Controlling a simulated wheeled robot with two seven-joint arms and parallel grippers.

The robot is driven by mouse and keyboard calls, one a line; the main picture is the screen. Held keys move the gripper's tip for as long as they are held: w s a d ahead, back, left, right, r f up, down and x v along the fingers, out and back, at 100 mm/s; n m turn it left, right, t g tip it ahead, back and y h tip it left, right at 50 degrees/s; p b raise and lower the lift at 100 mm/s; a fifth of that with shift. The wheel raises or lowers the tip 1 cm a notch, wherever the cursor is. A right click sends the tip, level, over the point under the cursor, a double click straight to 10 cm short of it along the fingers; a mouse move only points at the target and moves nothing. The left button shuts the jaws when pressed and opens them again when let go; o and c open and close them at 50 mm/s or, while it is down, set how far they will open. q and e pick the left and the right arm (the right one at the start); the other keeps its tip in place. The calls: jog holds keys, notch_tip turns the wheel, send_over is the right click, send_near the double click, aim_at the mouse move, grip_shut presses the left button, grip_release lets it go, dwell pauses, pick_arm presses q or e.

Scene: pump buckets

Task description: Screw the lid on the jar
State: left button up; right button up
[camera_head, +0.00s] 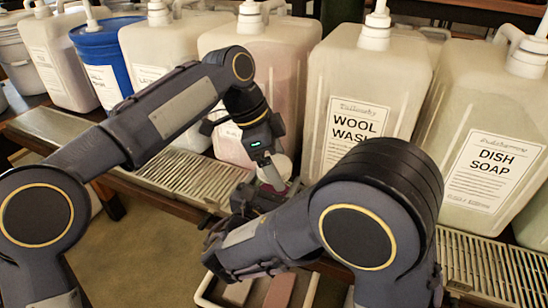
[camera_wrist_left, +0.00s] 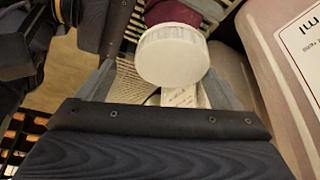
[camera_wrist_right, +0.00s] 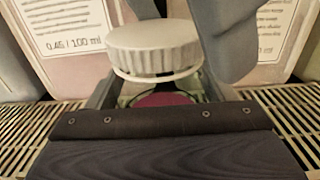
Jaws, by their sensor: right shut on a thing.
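The jar shows dark red contents (camera_wrist_right: 165,98) low in the right wrist view. The white ribbed lid (camera_wrist_right: 153,48) is at the top of the jar; it also shows in the left wrist view (camera_wrist_left: 172,54) and small in the head view (camera_head: 281,164). Whether its thread is engaged cannot be told. My right gripper (camera_wrist_right: 160,92) is shut on the jar, below the lid. My left gripper (camera_wrist_left: 162,92) is at the lid, its fingers apart on either side with a gap on one side. Much of the jar is hidden by my grippers.
Large containers labelled wool wash (camera_head: 362,110) and dish soap (camera_head: 480,150) stand behind, with a blue bucket (camera_head: 104,50) further left. A slatted metal drip tray (camera_head: 185,172) runs along the bench. A white-rimmed crate (camera_head: 310,290) stands below in front.

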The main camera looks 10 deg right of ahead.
pick_arm(q)
jog(key=shift+w+a, duration=0.15)
jog(key=shift+w, duration=0.1)
jog(key=n+t, duration=0.1)
jog(key=n, duration=0.2)
jog(key=n+t, duration=0.1)
jog(key=n, duration=0.2)
jog(key=shift+s+r+n+t, duration=0.1)
jog(key=shift+n+t, duration=0.3)
jog(key=n, duration=0.2)
jog(key=n+t+y, duration=0.1)
jog(key=n, duration=0.1)
jog(key=shift+n+t, duration=0.3)
jog(key=n+y, duration=0.1)
jog(key=n, duration=0.2)
jog(key=shift+n+t, duration=0.3)
jog(key=shift+t, duration=0.1)
jog(key=c, duration=1.1)
